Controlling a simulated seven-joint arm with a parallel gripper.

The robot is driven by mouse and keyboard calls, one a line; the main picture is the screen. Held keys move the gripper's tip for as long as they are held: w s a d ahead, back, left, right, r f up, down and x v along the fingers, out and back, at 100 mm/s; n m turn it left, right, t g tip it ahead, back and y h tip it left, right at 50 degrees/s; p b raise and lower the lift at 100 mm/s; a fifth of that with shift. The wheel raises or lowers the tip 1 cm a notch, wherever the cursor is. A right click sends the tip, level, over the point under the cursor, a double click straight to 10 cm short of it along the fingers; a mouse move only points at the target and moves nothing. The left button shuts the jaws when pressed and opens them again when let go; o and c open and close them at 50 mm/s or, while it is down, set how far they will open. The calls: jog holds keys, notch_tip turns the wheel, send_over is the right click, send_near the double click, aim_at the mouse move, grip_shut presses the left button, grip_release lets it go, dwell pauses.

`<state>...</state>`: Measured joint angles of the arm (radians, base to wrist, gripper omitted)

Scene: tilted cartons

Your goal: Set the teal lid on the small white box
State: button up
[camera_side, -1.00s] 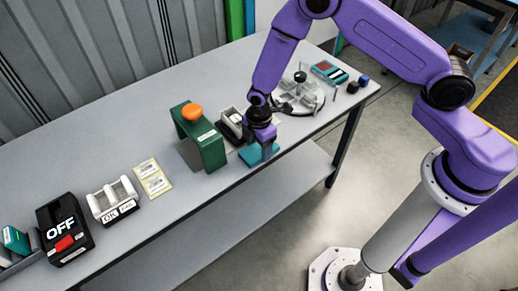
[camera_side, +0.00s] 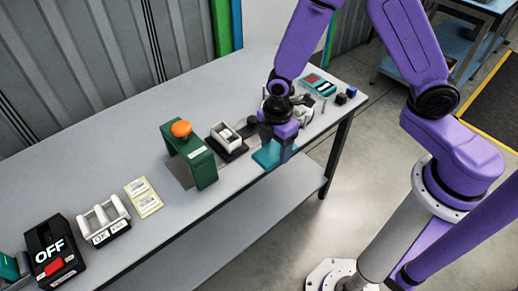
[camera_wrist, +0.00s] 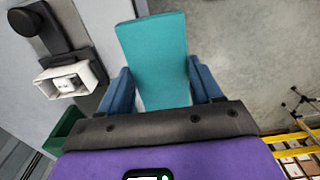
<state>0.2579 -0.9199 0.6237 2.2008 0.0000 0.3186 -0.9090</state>
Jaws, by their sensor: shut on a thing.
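The teal lid (camera_side: 267,157) is held in my gripper (camera_side: 281,141) near the table's front edge, apart from the box. In the wrist view the lid (camera_wrist: 153,48) is a flat teal slab between the two blue fingers of my gripper (camera_wrist: 163,88), which are shut on it. The small white box (camera_side: 222,134) stands on a dark base to the left of the gripper, with its top open. The wrist view shows the box (camera_wrist: 52,88) at the left, with a pale item inside. The lid's height above the table is hard to tell.
A green block with an orange knob (camera_side: 181,128) stands just left of the box. Small items crowd the table behind the gripper.

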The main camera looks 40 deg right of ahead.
jog(key=s+r, duration=0.1)
jog(key=s+d, duration=0.1)
jog(key=s, duration=0.1)
jog(key=s+d+r, duration=0.1)
jog(key=s, duration=0.1)
jog(key=shift+s+r, duration=0.1)
jog(key=shift+r, duration=0.2)
jog(key=m, duration=1.7)
send_near(225, 133)
jog(key=shift+s+a+f, duration=0.1)
jog(key=shift+s+f, duration=0.7)
jog(key=shift+s, duration=0.05)
jog(key=shift+w+m, duration=0.5)
jog(key=shift+w, duration=0.25)
jog(key=shift+f, duration=2.7)
jog(key=shift+f, duration=0.15)
